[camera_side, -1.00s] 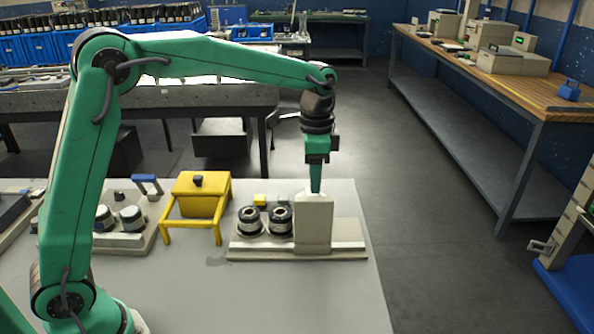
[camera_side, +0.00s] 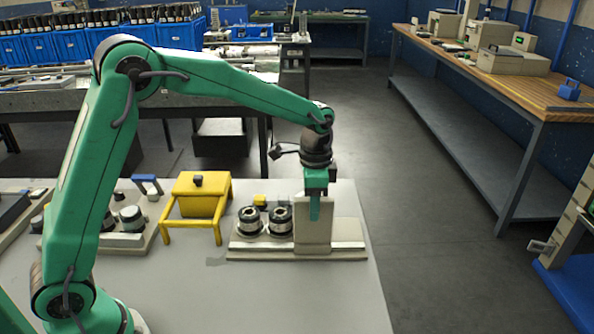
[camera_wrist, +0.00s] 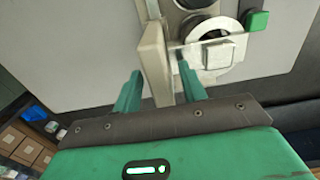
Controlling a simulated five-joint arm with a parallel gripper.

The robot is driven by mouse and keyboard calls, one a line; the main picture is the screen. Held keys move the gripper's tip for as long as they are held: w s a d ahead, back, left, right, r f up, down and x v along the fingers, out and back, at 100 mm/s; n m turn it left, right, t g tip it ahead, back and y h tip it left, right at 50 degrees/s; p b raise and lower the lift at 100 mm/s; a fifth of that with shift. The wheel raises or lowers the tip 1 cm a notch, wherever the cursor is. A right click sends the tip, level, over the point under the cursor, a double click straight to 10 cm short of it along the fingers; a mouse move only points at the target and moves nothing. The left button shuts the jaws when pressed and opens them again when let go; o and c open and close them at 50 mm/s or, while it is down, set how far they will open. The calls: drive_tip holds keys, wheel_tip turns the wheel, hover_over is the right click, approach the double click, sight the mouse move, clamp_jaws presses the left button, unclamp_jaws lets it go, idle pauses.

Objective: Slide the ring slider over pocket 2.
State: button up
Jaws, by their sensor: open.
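A beige base (camera_side: 345,252) carries two round dark-and-silver pieces, a left one (camera_side: 248,221) and a right one (camera_side: 280,220), beside a tall upright beige plate (camera_side: 313,240). I cannot tell which part is the ring slider or which is pocket 2. My gripper (camera_side: 315,215) is open, pointing down at the plate's upper part. In the wrist view its two fingers (camera_wrist: 160,88) stand apart, with the plate (camera_wrist: 153,55) between them. Right of the plate there, a round piece (camera_wrist: 187,32) lies partly behind a silvery bracket with a pale block (camera_wrist: 217,52).
A yellow four-legged stand (camera_side: 198,204) is left of the base. A device with round knobs (camera_side: 128,220) and a blue handle (camera_side: 146,180) stand farther left. The tabletop (camera_side: 290,295) in front is clear.

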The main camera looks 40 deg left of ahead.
clamp_jaws()
drive_tip(key=s+a, duration=0.5)
drive_tip(key=shift+s+a, duration=0.3)
idle(0.3)
unclamp_jaws()
drive_tip(key=shift+r, duration=0.1)
